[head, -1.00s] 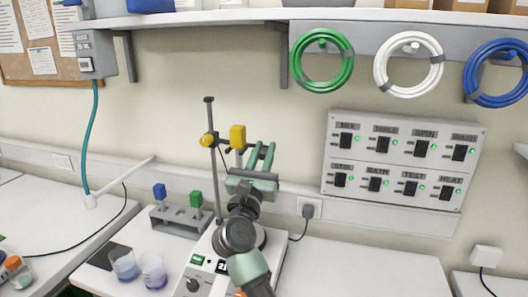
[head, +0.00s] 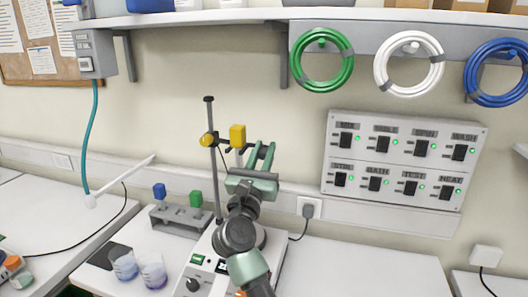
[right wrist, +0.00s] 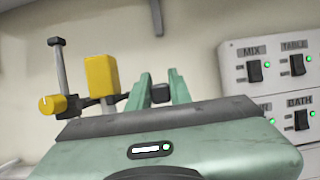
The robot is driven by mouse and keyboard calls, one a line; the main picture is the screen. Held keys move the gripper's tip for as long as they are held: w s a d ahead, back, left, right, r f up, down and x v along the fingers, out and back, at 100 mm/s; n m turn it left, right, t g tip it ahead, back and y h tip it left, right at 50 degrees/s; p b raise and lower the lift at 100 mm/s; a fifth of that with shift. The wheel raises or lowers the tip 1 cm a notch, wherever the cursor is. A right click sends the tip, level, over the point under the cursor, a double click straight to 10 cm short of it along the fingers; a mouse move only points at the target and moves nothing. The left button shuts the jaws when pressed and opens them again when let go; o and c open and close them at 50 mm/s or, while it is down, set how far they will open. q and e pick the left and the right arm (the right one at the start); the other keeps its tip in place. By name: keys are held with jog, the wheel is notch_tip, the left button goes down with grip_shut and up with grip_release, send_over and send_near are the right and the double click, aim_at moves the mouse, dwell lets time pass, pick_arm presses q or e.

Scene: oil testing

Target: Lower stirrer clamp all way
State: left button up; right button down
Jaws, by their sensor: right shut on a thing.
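The stirrer clamp (head: 207,140) sits on an upright grey rod (head: 212,170) near its top, with a yellow knob at its left. Its yellow block (head: 237,133) stands beside the rod; both also show in the right wrist view, the block (right wrist: 101,82) and the knob (right wrist: 52,104). My right gripper (head: 263,152) is right of the block. In the right wrist view, its fingers (right wrist: 160,80) are shut on a small black end piece (right wrist: 161,93) of the clamp's arm. My left gripper is not in view.
The stirrer base (head: 196,284) with a knob stands below the clamp, partly hidden by my arm. Left of it are a grey rack (head: 180,221) and two beakers (head: 124,265). A switch panel (head: 400,160) is on the wall at right. The bench right of the base is clear.

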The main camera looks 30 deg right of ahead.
jog(key=shift+f, duration=0.1)
dwell(0.4)
notch_tip(320, 180, down, 14)
jog(key=b, duration=1.3)
jog(key=shift+f, duration=0.25)
jog(key=c, duration=1.3)
grip_release()
jog(key=shift+r, duration=0.1)
